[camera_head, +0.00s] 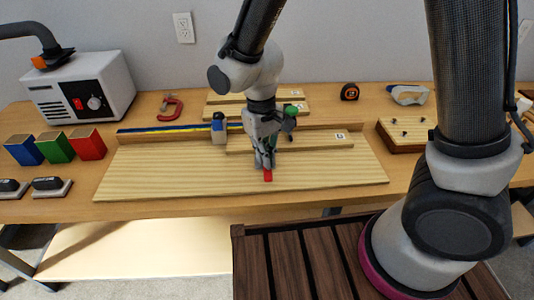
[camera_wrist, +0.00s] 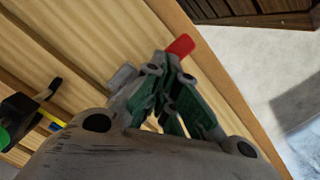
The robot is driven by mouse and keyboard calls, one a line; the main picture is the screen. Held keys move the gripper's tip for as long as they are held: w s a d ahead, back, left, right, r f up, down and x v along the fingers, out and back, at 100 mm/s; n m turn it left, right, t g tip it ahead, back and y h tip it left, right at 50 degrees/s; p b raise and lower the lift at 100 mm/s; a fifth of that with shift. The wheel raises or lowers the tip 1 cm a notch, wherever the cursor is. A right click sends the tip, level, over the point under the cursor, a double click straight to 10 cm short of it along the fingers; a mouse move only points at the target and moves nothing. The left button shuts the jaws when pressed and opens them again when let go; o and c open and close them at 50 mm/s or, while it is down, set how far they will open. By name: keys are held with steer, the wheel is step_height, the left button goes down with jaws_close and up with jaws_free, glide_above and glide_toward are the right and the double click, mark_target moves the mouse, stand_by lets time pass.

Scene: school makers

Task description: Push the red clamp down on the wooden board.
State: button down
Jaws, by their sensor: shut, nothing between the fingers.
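The wooden board (camera_head: 150,177) lies flat across the front of the bench; its pale planks also fill the left of the wrist view (camera_wrist: 100,28). A short red piece (camera_head: 267,176), which looks like the red clamp's handle, shows just at my fingertips over the board's front part. It also shows beyond the fingertips in the wrist view (camera_wrist: 181,45). My gripper (camera_head: 265,163) points down, shut and empty, right at the red piece. Whether it touches is unclear. My fingers (camera_wrist: 167,62) hide the rest of the clamp.
A red C-clamp (camera_head: 172,107) lies behind the board. Blue, green and red boxes (camera_head: 57,147) stand at left. The board's left and right parts are clear.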

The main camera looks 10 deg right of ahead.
steer(key=shift+w+a+r, duration=0.25)
steer(key=shift+w+a, duration=0.1)
steer(key=shift+w, duration=0.35)
steer(key=shift+w+a+r, duration=0.25)
steer(key=shift+w+a, duration=0.1)
steer(key=shift+w, duration=0.3)
steer(key=shift+r, duration=0.1)
step_height(320, 180, up, 12)
steer(key=w, duration=0.1)
steer(key=shift+a, duration=0.3)
